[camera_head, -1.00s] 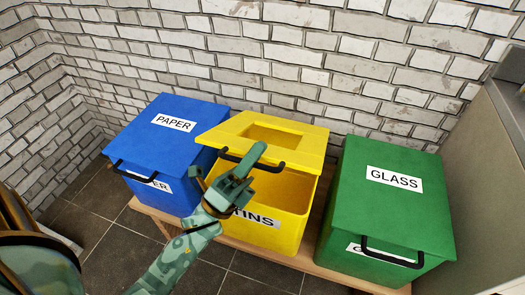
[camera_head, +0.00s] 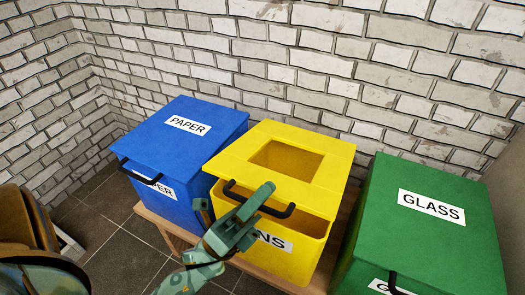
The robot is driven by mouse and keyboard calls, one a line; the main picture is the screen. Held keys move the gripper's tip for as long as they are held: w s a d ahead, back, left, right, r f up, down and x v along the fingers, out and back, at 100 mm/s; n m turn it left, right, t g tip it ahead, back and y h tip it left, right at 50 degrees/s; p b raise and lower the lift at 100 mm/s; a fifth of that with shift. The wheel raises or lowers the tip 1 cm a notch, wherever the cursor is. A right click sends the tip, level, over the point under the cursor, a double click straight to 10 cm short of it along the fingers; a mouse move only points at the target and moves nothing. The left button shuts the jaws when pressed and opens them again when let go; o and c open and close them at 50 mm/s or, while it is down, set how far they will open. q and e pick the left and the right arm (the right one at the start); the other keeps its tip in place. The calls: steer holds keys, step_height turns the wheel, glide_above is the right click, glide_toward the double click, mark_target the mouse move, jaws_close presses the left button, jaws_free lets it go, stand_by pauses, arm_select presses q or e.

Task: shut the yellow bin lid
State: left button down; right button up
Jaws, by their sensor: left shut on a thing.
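The yellow bin (camera_head: 299,261) stands in the middle, with a label partly hidden by my gripper. Its yellow lid (camera_head: 322,165) has a square recess on top and a black bar handle (camera_head: 290,211) at its front edge. The lid is tilted, its front edge raised above the bin's front wall, leaving a gap into the bin. My left gripper (camera_head: 258,200) is at the handle, shut on it near its middle. My right gripper is not in view.
A blue bin (camera_head: 182,150) labelled PAPER stands close on the left and a green bin (camera_head: 420,240) labelled GLASS on the right, both lids down. All stand on a low wooden bench (camera_head: 152,217) against a white brick wall (camera_head: 300,60). Dark tiled floor lies in front.

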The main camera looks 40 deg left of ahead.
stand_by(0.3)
arm_select(q)
steer(key=c, duration=1.8)
jaws_free()
steer(key=shift+s+r, duration=0.1)
steer(key=shift+o, duration=0.2)
steer(key=v, duration=1.6)
steer(key=shift+f+b, duration=0.25)
steer(key=shift+b, duration=0.15)
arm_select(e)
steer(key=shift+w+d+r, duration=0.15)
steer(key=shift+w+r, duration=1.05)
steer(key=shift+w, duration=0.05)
